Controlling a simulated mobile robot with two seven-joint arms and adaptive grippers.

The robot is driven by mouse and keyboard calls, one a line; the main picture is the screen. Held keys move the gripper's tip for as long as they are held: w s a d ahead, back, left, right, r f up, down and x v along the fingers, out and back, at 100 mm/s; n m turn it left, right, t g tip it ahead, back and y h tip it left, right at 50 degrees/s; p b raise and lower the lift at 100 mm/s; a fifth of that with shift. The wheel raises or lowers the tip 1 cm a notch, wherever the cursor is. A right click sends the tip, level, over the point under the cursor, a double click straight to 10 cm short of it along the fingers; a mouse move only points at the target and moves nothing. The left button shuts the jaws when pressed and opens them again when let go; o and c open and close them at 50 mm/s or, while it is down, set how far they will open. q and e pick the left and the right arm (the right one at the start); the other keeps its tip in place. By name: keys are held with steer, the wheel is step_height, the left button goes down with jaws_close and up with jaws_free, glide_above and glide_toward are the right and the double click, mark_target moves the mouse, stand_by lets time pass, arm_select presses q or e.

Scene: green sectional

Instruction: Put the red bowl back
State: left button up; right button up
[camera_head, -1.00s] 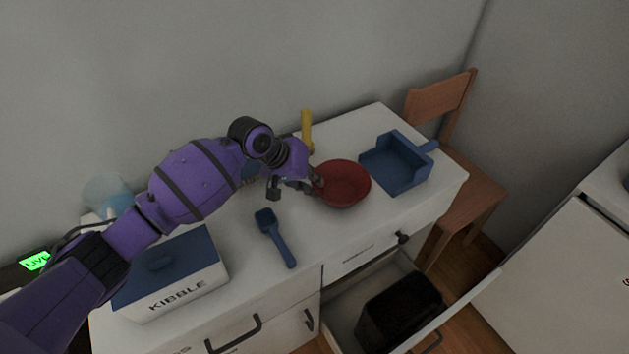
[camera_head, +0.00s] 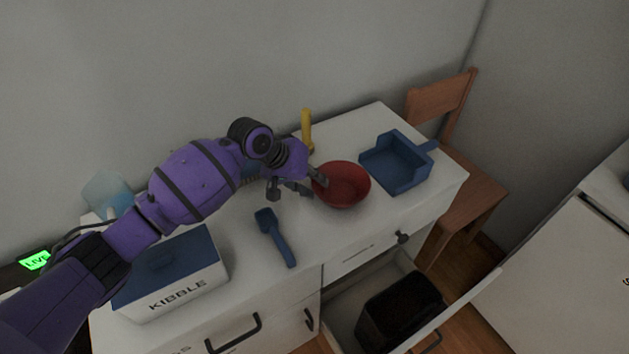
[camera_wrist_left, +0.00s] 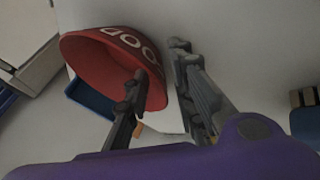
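The red bowl (camera_head: 346,186) sits upright on the white counter (camera_head: 352,230), left of a blue scoop-shaped tray. In the left wrist view the bowl (camera_wrist_left: 95,62) shows pale lettering on its outer wall. My left gripper (camera_head: 303,183) is at the bowl's left side, its fingers apart. In the wrist view one finger of the gripper (camera_wrist_left: 158,72) overlaps the bowl and the other is beyond its lettered wall. I cannot tell whether either finger touches the bowl. My right gripper is out of view.
A blue tray (camera_head: 394,162) stands right of the bowl. A blue scoop (camera_head: 273,238), a kibble box (camera_head: 175,283) and a yellow-handled thing (camera_head: 307,130) are also on the counter. An open drawer (camera_head: 345,307) below holds a black bin (camera_head: 400,308). A wooden chair (camera_head: 470,190) stands right.

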arm_select(q)
steer(key=p+v, duration=0.1)
steer(key=v, duration=1.1)
